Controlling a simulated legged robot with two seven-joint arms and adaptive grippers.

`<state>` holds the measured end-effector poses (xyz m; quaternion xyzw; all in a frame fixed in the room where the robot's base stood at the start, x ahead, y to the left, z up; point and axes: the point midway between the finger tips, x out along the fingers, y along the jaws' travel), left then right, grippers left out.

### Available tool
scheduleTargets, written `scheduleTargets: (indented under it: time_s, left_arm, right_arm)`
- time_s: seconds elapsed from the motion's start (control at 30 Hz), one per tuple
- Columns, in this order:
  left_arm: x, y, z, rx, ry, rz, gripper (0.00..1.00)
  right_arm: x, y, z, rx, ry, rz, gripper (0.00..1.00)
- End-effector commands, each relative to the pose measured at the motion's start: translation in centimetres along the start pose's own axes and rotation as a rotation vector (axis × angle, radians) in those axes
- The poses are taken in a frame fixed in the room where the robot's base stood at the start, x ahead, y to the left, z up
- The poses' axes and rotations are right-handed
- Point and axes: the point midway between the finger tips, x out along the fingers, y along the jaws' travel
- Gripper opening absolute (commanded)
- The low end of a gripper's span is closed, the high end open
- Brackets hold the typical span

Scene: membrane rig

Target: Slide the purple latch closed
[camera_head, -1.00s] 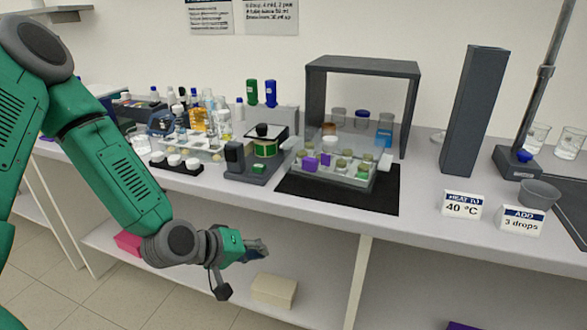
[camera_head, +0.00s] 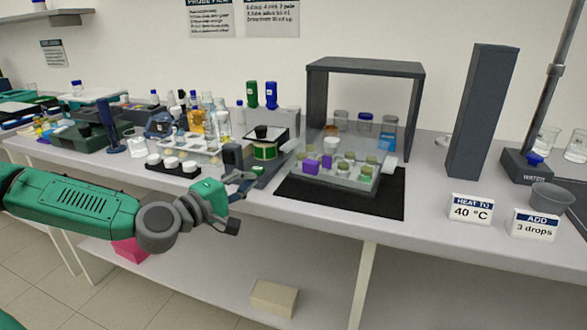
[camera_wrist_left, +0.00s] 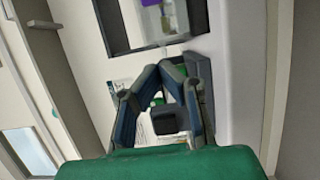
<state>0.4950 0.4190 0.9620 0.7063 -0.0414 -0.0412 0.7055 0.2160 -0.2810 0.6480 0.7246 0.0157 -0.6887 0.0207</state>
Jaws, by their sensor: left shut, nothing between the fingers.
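Purple blocks show at the front of the clear-walled rig (camera_head: 360,181): a larger one (camera_head: 311,167) on the left and a smaller one (camera_head: 327,161) beside it. I cannot tell which is the latch, nor how far it is slid. In the left wrist view, a bit of purple (camera_wrist_left: 150,2) shows at the top edge. My left gripper (camera_head: 246,184) is shut and empty, to the left of the rig and near the bench's front edge, apart from the purple blocks. Its fingers also show in the left wrist view (camera_wrist_left: 172,72). My right gripper is out of view.
The rig stands on a black mat (camera_head: 385,207) under a dark frame (camera_head: 365,67). A dark device with a green-sided jar (camera_head: 265,147) and white-capped jars (camera_head: 172,162) stand close to my left gripper. Label cards (camera_head: 471,208) stand at the right.

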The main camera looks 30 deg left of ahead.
Motion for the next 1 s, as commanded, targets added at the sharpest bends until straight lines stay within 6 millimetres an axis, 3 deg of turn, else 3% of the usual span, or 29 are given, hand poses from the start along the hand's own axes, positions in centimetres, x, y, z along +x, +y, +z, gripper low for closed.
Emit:
scheduleTargets:
  time_s: [0.17,0.37,0.8,1.0]
  left_arm:
    - [0.3,-0.3,-0.3,0.001,0.0,-0.002,0.0]
    - [2.1,-0.7,-0.3,0.006,-0.001,-0.003,0.0]
    - [10.4,-0.3,0.0,0.005,-0.002,-0.001,0.0]
    - [10.7,-0.1,2.9,0.0,-0.004,0.0,0.0]
  right_arm:
    - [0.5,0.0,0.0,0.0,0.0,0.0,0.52]
    - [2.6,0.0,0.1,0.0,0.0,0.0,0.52]
    - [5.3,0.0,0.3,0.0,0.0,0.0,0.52]
    - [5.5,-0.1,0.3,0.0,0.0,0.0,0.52]
